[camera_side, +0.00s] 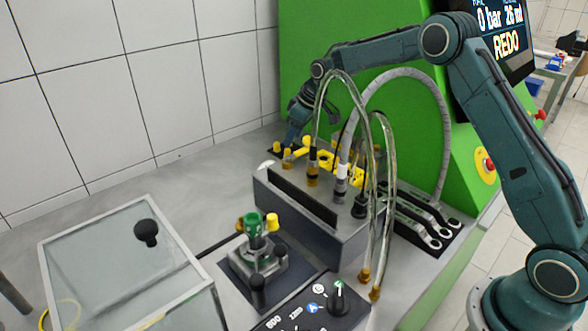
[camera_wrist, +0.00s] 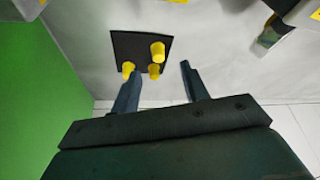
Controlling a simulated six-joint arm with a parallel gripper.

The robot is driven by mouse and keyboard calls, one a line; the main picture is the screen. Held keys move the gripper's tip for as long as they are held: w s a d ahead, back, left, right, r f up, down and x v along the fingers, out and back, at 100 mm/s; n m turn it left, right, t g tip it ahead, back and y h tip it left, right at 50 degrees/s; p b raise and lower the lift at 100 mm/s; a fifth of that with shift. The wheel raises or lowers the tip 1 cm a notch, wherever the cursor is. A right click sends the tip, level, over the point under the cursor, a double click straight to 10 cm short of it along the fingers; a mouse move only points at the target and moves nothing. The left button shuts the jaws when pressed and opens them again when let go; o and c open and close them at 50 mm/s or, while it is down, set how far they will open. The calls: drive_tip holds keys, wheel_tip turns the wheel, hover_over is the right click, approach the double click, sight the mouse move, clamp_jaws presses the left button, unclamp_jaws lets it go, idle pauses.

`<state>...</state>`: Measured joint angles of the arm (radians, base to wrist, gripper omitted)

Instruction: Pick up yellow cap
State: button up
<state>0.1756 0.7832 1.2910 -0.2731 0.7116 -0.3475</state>
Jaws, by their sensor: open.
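Three yellow caps stand on a dark square mat (camera_wrist: 125,42) in the wrist view: a left cap (camera_wrist: 128,68), a middle cap (camera_wrist: 154,71) and a taller-looking cap (camera_wrist: 158,52) just beyond. In the side view my gripper (camera_side: 292,138) points down behind the grey block, close to yellow caps (camera_side: 287,152). The fingertips are partly hidden there. Nothing is held.
A grey block (camera_side: 300,215) with hoses and fittings stands in front of my gripper. A green machine wall (camera_side: 350,40) rises behind.

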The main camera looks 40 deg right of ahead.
sight(289, 149)
drive_tip(key=shift+x, duration=2.6)
drive_tip(key=shift+d, duration=0.15)
clamp_jaws()
